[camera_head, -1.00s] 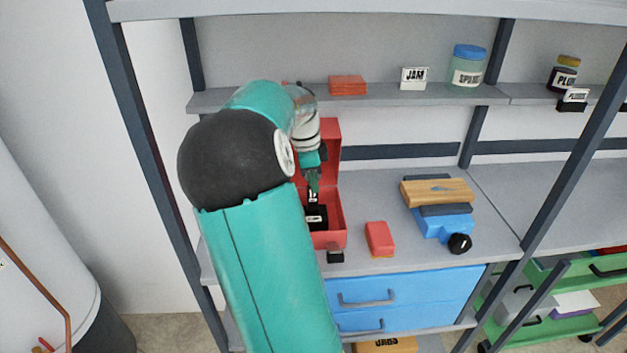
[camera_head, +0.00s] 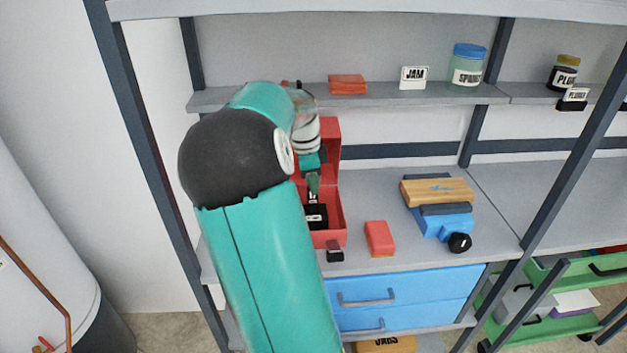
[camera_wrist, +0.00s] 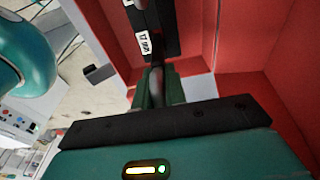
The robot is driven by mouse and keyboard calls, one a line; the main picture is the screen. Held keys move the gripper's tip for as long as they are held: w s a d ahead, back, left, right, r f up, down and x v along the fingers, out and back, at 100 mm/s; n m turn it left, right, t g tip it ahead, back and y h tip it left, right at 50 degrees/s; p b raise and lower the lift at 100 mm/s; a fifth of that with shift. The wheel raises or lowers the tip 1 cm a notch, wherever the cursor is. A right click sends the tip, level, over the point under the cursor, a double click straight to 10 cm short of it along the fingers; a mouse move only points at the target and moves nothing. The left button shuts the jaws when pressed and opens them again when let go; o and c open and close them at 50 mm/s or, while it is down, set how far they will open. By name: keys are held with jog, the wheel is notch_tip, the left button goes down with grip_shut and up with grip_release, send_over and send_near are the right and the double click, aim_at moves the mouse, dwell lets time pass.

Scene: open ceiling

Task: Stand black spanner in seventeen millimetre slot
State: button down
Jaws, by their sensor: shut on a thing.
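My gripper (camera_head: 313,186) reaches down into the open red toolbox (camera_head: 336,232) on the bench. It is shut on the black spanner (camera_head: 312,199), which shows as a dark, narrow piece below the fingers. A black holder block (camera_head: 317,222) with a white label sits in the box, directly under the spanner. In the wrist view the fingers (camera_wrist: 157,92) close on the dark spanner (camera_wrist: 155,76), and the black block (camera_wrist: 165,35) with white labels lies just beyond. The slots are hidden, and I cannot tell whether the spanner's end is inside one.
The red box walls (camera_wrist: 215,40) stand close around my gripper. A small black item (camera_head: 335,252) and a red block (camera_head: 379,238) are on the bench. A blue item (camera_head: 440,223) with a wooden block (camera_head: 437,191) lies to the right. A shelf (camera_head: 400,95) runs above.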

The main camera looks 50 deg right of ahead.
aim_at(316, 211)
jog(key=shift+f, duration=2.35)
jog(key=c, duration=1.4)
grip_release()
jog(key=shift+o, duration=0.2)
jog(key=shift+r, duration=0.1)
jog(key=r, duration=0.4)
jog(key=w+a+r, duration=0.1)
jog(key=r, duration=0.8)
jog(key=shift+w+a+r, duration=0.15)
jog(key=shift+w+r, duration=0.1)
jog(key=shift+w, duration=0.05)
